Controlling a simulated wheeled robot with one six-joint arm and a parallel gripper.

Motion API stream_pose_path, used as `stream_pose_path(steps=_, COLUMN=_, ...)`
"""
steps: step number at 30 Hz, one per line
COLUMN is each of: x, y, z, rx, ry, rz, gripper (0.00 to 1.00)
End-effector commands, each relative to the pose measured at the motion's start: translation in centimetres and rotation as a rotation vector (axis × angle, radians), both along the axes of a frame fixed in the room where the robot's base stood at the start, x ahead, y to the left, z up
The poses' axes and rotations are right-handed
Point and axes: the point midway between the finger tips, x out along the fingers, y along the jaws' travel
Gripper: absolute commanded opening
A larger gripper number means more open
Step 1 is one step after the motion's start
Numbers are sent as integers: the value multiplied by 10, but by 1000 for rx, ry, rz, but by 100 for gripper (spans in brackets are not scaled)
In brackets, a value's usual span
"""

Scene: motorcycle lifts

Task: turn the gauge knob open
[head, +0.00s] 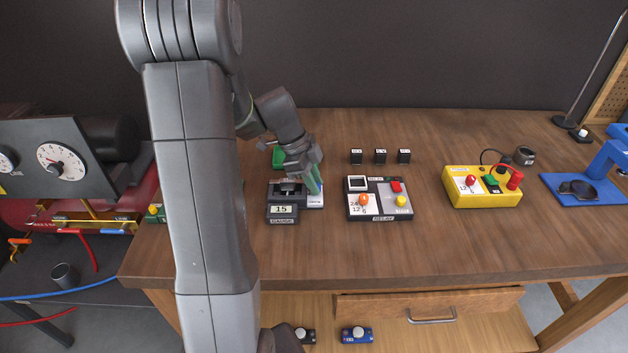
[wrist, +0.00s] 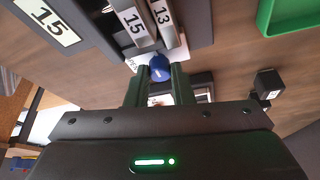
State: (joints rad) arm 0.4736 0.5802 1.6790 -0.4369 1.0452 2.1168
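The gauge unit (head: 283,212) is a dark box with a "15" plate and a "GAUGE" label on the bench, left of the relay box. A round blue knob (wrist: 160,68) shows in the wrist view below the upright plates marked 15 and 13. My gripper (head: 314,187) points down at the right side of the gauge unit. In the wrist view its two green fingers (wrist: 160,75) are a little apart, with the blue knob in line with the gap at their tips. I cannot tell whether they press on it. In the head view the fingers hide the knob.
The relay box (head: 379,211) stands close on the right, with small black blocks (head: 380,157) behind it. A yellow box (head: 482,186) with red and green parts is farther right. A green tray (wrist: 290,15) lies near the gauge unit.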

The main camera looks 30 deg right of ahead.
Motion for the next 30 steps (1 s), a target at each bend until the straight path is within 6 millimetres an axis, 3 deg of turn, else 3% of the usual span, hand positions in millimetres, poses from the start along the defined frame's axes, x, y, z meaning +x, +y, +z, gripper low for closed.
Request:
stream_pose_path(steps=14, x=0, y=1, z=-5, rx=-1, ry=-2, rz=133, gripper=0)
stream_pose_path(steps=30, x=-4, y=2, z=-3, rx=-3, ry=-3, rz=621, gripper=0)
